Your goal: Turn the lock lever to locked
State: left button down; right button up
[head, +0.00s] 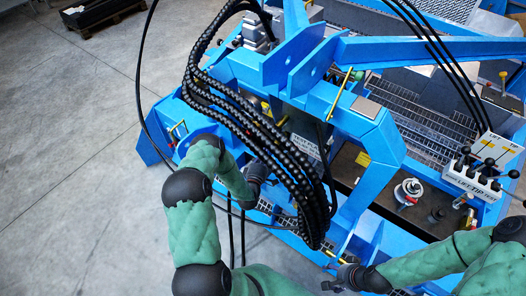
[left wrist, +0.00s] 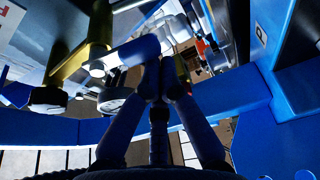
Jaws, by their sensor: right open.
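I cannot single out the lock lever with certainty. In the left wrist view a short bar (left wrist: 130,52) runs from a brass-coloured post (left wrist: 100,35) towards the fingertips of my left gripper (left wrist: 158,70). These fingers come close together at the bar's end; whether they grip it is unclear. In the head view my left gripper (head: 258,172) is low at the blue machine's near side, partly behind black hoses.
The blue machine frame (head: 375,130) fills the right side. Thick black hoses (head: 265,135) hang between my arms. A control box with several black-knobbed levers (head: 480,178) and a round metal fitting (head: 408,190) sit at the right. Clear concrete floor (head: 75,150) lies at left.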

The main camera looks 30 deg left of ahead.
pick_arm(q)
jog(key=shift+d+f+n, duration=0.15)
jog(key=shift+d+n, duration=0.15)
jog(key=shift+n, duration=0.3)
jog(key=shift+g, duration=0.3)
